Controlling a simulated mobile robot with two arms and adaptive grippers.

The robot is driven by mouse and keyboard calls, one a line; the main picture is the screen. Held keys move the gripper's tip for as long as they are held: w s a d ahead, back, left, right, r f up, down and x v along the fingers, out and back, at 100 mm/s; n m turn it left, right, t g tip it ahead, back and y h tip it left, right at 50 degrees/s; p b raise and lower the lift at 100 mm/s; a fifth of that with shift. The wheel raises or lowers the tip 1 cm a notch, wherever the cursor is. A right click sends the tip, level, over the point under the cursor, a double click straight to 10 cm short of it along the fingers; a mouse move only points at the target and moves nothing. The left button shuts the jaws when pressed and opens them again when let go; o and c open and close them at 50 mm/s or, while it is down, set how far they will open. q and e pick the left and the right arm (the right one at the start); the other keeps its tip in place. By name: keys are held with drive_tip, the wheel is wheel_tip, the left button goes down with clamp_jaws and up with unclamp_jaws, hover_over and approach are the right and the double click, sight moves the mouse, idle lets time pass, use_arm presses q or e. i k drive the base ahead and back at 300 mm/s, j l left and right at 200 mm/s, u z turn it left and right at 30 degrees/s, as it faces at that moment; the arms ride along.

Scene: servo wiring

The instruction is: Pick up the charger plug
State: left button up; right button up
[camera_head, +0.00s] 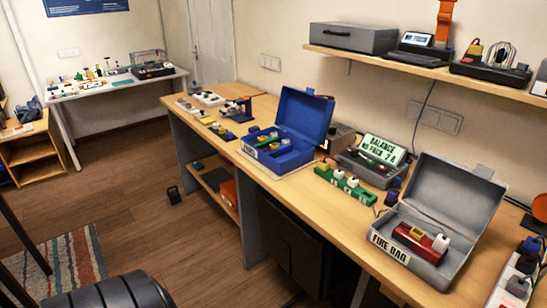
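I cannot tell for sure which item is the charger plug. A white power strip (499,293) at the lower right edge of the workbench carries several dark plugs, one of them a dark plug (517,286) near its front. A green block (345,184) in the middle of the bench holds small white and yellow parts. A grey open box (452,200) labelled "FIRE BAG" holds a red pack (421,240) with yellow and white parts. Neither gripper shows in the head view.
The long workbench (300,185) also bears an open blue case (303,118) and a charger with a lit screen (381,150). A shelf (430,70) hangs above. A second table (115,88) stands far left.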

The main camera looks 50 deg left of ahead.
sight(323, 165)
drive_tip(key=u, duration=1.15)
drive_tip(key=i+z, duration=0.45)
drive_tip(key=i, duration=0.15)
